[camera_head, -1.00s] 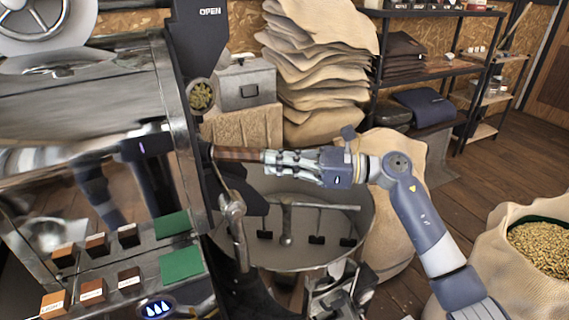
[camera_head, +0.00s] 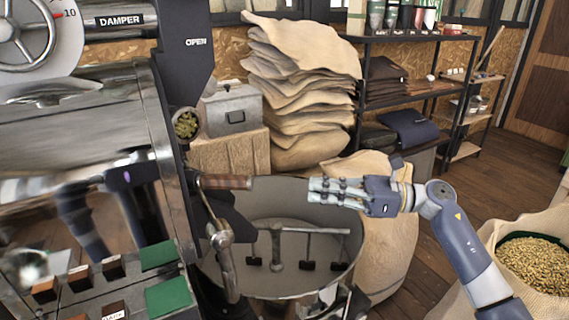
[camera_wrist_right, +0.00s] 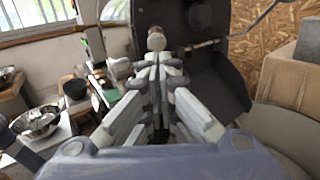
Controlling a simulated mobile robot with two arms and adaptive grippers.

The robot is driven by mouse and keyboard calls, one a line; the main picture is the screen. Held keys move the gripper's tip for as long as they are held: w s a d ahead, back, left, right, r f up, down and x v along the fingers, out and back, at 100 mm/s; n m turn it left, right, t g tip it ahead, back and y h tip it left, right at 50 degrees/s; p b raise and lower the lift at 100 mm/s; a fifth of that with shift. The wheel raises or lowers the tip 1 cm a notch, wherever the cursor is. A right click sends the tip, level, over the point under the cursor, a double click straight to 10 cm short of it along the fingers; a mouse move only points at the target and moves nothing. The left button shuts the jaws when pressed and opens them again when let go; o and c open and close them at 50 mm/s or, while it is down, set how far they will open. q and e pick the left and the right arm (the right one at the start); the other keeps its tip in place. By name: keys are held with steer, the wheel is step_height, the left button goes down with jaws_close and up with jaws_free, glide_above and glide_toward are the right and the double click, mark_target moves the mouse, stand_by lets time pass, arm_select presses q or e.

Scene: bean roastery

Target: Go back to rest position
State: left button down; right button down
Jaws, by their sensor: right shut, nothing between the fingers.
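My right gripper (camera_head: 312,190) is above the right part of the round cooling tray (camera_head: 268,286), with its fingers pointing left. It is shut and empty. A gap separates its fingertips from the wooden handle (camera_head: 226,182) on the roaster's front. In the right wrist view my gripper's fingers (camera_wrist_right: 158,75) are together, and the handle's round end (camera_wrist_right: 156,41) shows just beyond the tips.
The roaster (camera_head: 90,150) fills the left side. A metal box (camera_head: 234,108) on a wooden block and stacked sacks (camera_head: 298,85) stand behind the tray. A sack of beans (camera_head: 535,262) is at the lower right. Open wooden floor lies between it and the shelf (camera_head: 420,95).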

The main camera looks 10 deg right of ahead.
steer(key=s+d+f+n+t+h, duration=0.2)
steer(key=d+f+n+t+h, duration=0.3)
steer(key=f+n+h, duration=0.75)
steer(key=s+d+f+n+t+h, duration=0.2)
steer(key=d+f+n+t+h, duration=0.3)
steer(key=n, duration=1.4)
steer(key=s+a+f+m+g, duration=0.25)
steer(key=s+f+g, duration=0.2)
steer(key=s, duration=0.45)
steer(key=s+a+f+m+g, duration=0.1)
steer(key=s+f+m+g, duration=0.2)
steer(key=s+f, duration=0.45)
steer(key=s+a+f+m+g, duration=0.2)
steer(key=s+f+m+g, duration=0.15)
steer(key=s, duration=0.75)
step_height(320, 180, down, 24)
steer(key=s+n+g+p, duration=0.1)
steer(key=g+p, duration=0.1)
steer(key=s+d+f+p, duration=0.1)
steer(key=s+d+f, duration=0.1)
steer(key=s+f, duration=1.3)
steer(key=shift+s+d+f+g, duration=0.35)
steer(key=shift+s+f+g, duration=0.05)
steer(key=shift+s, duration=0.85)
